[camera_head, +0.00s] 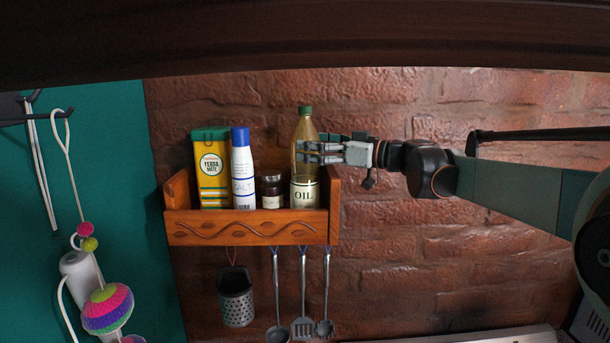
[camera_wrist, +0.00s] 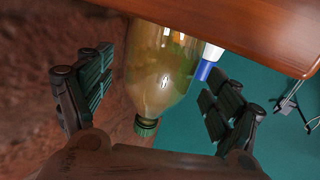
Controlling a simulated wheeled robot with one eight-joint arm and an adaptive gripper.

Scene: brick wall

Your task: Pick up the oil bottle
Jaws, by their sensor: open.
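The oil bottle (camera_head: 304,192) stands upright at the right end of the wooden wall shelf (camera_head: 245,228). It has a green cap, yellowish glass and a white label reading OIL. My gripper (camera_head: 308,151) reaches in from the right at the height of the bottle's upper body and hides part of it. In the wrist view the bottle (camera_wrist: 162,68) lies between the two open fingers of my gripper (camera_wrist: 158,93), with visible gaps on both sides. The cap points toward the palm side of that picture. I cannot see any contact.
A salt bottle (camera_head: 242,168), a yellow yerba mate box (camera_head: 211,168) and a small dark jar (camera_head: 272,192) stand left of the oil bottle. A grater (camera_head: 236,296) and several utensils hang below the shelf. Brick wall lies behind; hanging items are at left.

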